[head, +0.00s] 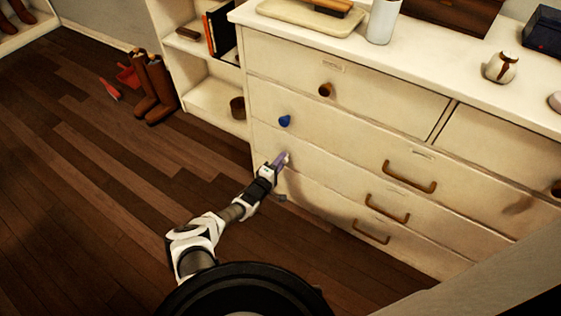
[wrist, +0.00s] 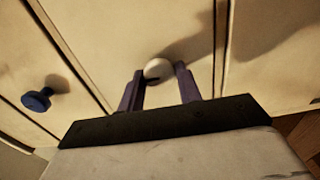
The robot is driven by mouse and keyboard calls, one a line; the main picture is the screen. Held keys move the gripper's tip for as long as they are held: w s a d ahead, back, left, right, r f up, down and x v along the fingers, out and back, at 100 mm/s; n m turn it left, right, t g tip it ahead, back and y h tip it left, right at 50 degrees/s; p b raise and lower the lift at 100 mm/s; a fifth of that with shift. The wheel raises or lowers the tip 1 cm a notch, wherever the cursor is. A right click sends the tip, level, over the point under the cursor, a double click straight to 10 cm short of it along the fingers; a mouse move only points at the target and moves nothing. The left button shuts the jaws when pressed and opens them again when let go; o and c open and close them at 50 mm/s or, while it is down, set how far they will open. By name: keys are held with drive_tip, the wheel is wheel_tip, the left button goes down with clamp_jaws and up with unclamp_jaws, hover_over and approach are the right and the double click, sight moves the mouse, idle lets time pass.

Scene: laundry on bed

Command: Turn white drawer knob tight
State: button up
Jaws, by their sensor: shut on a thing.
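The white drawer knob (wrist: 158,70) is on a drawer front of the cream dresser. In the wrist view it sits between the tips of my gripper's two purple fingers. My gripper (head: 283,160) is at the dresser's left side in the head view, shut on the white knob. In the head view a small pale part of the knob (head: 287,156) shows beside the fingers; the rest is hidden. A blue knob (head: 285,120) is on the drawer above; it also shows at the left of the wrist view (wrist: 38,99).
The cream dresser (head: 330,140) also has a brown knob (head: 325,90) and several brown bar handles (head: 408,178). A white shelf (head: 213,100) stands to its left. Brown boots (head: 153,87) and a red dustpan (head: 128,76) are on the floor. The wooden floor (head: 80,190) at left is clear.

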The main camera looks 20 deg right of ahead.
idle(0.3)
drive_tip(key=o, duration=0.9)
drive_tip(key=shift+o, duration=0.2)
drive_tip(key=shift+a, duration=0.1)
drive_tip(key=p+v, duration=0.2)
drive_tip(key=v, duration=1.1)
drive_tip(key=shift+s+a+p, duration=0.2)
drive_tip(key=shift+a+p, duration=0.05)
drive_tip(key=shift+p, duration=0.15)
drive_tip(key=shift+r, duration=0.1)
